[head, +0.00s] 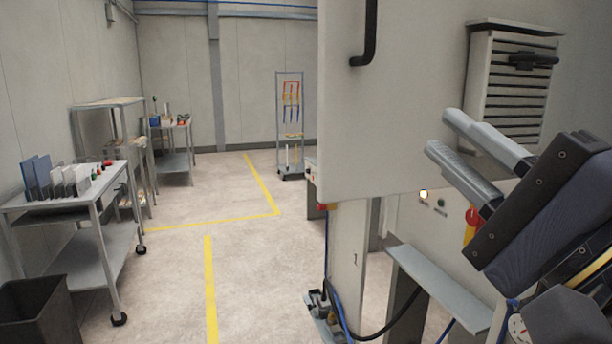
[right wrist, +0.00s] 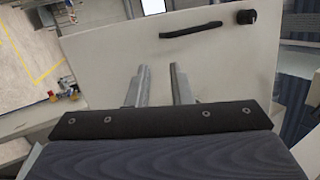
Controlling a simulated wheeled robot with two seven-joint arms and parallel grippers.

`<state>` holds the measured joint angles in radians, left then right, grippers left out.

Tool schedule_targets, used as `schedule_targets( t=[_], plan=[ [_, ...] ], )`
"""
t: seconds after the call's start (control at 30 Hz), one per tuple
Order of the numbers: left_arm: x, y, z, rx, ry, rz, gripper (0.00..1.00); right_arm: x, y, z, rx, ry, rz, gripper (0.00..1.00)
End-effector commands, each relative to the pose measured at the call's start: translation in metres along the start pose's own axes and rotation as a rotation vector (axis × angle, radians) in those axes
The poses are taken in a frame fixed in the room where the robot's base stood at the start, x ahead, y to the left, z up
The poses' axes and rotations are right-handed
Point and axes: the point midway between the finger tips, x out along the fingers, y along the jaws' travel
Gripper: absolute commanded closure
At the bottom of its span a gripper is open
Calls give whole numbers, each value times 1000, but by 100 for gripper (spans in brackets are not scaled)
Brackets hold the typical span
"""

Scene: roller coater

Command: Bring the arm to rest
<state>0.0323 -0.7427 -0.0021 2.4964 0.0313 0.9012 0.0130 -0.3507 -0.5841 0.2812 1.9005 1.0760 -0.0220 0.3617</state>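My right gripper (head: 445,131) is raised at the right of the head view, in front of the pale machine cabinet. Its two grey fingers stand apart with nothing between them. In the right wrist view the same gripper (right wrist: 158,84) points at a pale panel (right wrist: 225,65) with a black bar handle (right wrist: 190,30) and a black knob (right wrist: 245,17). The fingertips overlap the panel in that picture; I cannot tell how far off it is. My left gripper is not in view.
The large pale panel (head: 400,130) with its black handle (head: 366,35) stands close ahead. A vented box (head: 507,85), a lit button (head: 423,194) and a red knob (head: 472,222) are near my right gripper. A cart (head: 75,205) stands left. Floor between is clear.

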Motion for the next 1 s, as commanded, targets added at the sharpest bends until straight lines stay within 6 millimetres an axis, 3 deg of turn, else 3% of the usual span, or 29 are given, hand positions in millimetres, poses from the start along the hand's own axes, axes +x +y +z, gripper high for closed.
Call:
schedule_targets(
  t=[0.03,0.17,0.3,0.4,0.5,0.6,0.7,0.8,1.0],
  plan=[
    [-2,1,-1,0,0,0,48,-4,37,-8,-130,-19,97,81],
    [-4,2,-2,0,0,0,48,-33,132,-22,-409,-121,365,81],
    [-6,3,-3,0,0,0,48,-88,223,-38,-602,-256,665,81],
    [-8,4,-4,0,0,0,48,-138,277,-47,-683,-368,873,81],
    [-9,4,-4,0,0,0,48,-188,315,-51,-723,-477,1049,81],
    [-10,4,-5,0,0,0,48,-228,339,-52,-736,-567,1180,81],
    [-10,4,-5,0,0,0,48,-254,351,-51,-738,-626,1258,81],
    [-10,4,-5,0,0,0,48,-265,356,-51,-737,-652,1292,81],
    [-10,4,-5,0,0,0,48,-266,356,-50,-738,-656,1295,81]
  ],
)
